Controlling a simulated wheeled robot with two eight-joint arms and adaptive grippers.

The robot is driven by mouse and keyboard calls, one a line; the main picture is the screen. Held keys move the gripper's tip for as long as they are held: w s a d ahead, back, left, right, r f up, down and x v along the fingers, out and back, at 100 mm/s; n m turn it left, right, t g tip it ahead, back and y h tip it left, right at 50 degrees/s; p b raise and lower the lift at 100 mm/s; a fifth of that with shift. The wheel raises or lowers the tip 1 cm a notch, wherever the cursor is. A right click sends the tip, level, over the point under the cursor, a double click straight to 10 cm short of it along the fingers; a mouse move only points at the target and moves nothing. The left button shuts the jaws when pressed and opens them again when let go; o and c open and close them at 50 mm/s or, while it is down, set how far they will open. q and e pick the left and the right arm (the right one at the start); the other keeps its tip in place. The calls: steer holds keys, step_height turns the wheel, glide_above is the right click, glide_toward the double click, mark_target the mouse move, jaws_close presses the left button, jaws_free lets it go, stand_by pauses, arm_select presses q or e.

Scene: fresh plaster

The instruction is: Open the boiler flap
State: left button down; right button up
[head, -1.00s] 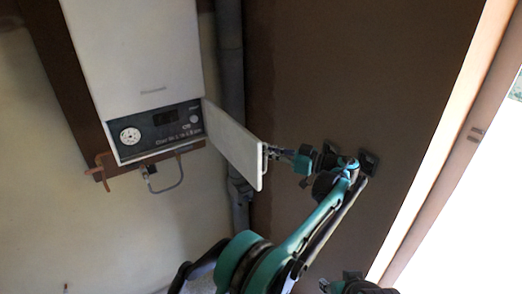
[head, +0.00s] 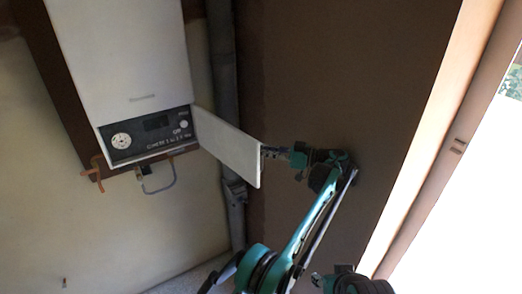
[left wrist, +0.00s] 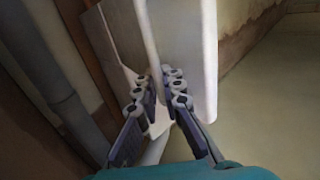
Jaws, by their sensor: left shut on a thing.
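The white boiler (head: 120,55) hangs on the wall at upper left in the head view. Its flap (head: 226,145) stands swung out to the right, hinged at the right end of the dark control panel (head: 150,135), which is uncovered. My left gripper (head: 267,152) is at the flap's free edge, shut on the flap handle. In the left wrist view the fingers (left wrist: 160,88) close around it beside the white flap (left wrist: 180,50); the handle itself is mostly hidden by them.
A grey vertical pipe (head: 222,80) runs behind the flap. A brown wall panel (head: 350,70) is behind my left arm, with a bright opening (head: 480,190) at right. A thin looped pipe (head: 160,180) hangs under the boiler.

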stand_by(0.4)
arm_select(q)
steer(key=c, duration=1.9)
jaws_free()
steer(key=shift+s, duration=0.1)
arm_select(e)
steer(key=shift+f, duration=0.1)
